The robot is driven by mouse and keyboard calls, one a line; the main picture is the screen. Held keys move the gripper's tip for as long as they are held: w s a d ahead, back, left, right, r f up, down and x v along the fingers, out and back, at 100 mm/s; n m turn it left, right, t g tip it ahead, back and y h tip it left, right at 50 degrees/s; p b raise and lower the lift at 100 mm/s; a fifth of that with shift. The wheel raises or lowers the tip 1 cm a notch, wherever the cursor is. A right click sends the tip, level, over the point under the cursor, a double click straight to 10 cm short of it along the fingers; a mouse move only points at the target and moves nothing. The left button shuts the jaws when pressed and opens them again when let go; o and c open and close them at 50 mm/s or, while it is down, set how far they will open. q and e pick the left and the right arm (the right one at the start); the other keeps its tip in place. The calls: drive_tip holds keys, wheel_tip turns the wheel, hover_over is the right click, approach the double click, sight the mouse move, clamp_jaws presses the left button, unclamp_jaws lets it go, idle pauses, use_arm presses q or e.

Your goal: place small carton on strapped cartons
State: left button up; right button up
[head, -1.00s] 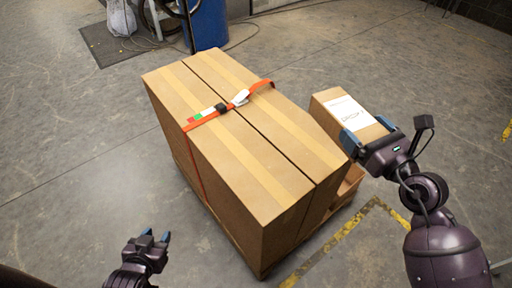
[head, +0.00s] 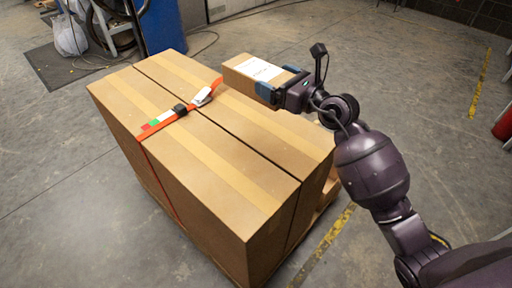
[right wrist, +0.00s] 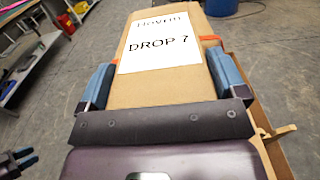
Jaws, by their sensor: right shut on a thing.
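The small carton (head: 258,74) is brown with a white label and is held by my right gripper (head: 279,91). Its blue fingers press on both sides of the carton, also seen in the right wrist view (right wrist: 160,85), where the label reads "DROP ?". The strapped cartons (head: 215,160) are two large brown boxes side by side with an orange strap across the top. The small carton overlaps their far right edge in the head view and appears above the top; the gap is hard to judge. My left gripper (right wrist: 22,158) shows only at the right wrist view's lower left edge, fingers apart.
The strap's buckle and white tag (head: 203,96) lie on the cartons' top, left of the small carton. The near part of the top is bare. A yellow floor line (head: 325,245) runs at the right.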

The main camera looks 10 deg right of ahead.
wheel_tip(320, 180, down, 15)
drive_tip(key=b, duration=0.5)
drive_tip(key=shift+b, duration=0.4)
drive_tip(key=shift+f, duration=0.2)
wheel_tip(320, 180, down, 5)
drive_tip(key=shift+r+b, duration=0.2)
drive_tip(key=shift+b, duration=1.05)
drive_tip(key=shift+r, duration=0.3)
drive_tip(key=shift+f, duration=0.1)
drive_tip(key=o, duration=0.9)
drive_tip(key=shift+f, duration=0.1)
use_arm(q)
wheel_tip(320, 180, down, 8)
drive_tip(key=g, duration=0.1)
drive_tip(key=shift+s+r, duration=0.2)
drive_tip(key=shift+r, duration=0.05)
